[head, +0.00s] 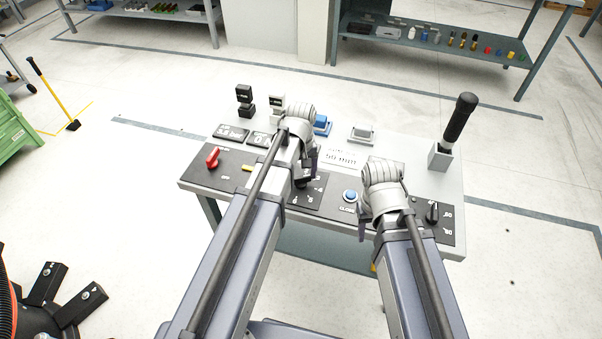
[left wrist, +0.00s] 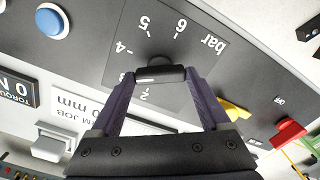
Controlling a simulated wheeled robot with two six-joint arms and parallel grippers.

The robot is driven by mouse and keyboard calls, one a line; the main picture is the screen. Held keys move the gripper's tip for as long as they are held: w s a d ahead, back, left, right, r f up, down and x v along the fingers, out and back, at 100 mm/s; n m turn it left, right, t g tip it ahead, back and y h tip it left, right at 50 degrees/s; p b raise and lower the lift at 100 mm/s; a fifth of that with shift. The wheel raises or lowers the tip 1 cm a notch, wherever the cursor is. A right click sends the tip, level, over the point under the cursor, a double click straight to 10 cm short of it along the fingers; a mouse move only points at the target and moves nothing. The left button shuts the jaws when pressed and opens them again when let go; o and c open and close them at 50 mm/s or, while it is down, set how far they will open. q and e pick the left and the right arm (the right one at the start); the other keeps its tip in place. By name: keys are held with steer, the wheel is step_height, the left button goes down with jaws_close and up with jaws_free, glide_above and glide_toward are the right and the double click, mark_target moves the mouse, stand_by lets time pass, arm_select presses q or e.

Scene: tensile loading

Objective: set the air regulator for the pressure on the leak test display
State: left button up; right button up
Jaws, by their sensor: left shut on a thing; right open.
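The air regulator knob (left wrist: 158,62) is black and sits on a dark dial plate (left wrist: 112,62) marked "bar", with 2, 4, 5 and 6 readable. My left gripper (left wrist: 160,77) is shut on this knob; its purple fingers stand on either side. In the head view the left gripper (head: 306,168) is over the dial and partly hides the knob. A black display (head: 232,132) at the back left reads what looks like 5.8 or 3.8 bar. My right gripper (head: 366,222) is open over the panel's right part, its fingers mostly hidden by its wrist.
A red rotary switch (head: 212,158) and yellow lever (head: 247,168) are left of the dial. A blue button (head: 350,196) lies between the arms. A black selector knob (head: 432,213) and upright black-handled tool (head: 459,118) are at the right. Small blocks line the back.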

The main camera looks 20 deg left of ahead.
mark_target(301, 177)
arm_select(q)
steer(key=shift+n, duration=2.3)
steer(key=o, duration=1.2)
steer(key=shift+r, duration=0.1)
step_height(301, 177, up, 8)
steer(key=p, duration=0.8)
steer(key=shift+f, duration=0.2)
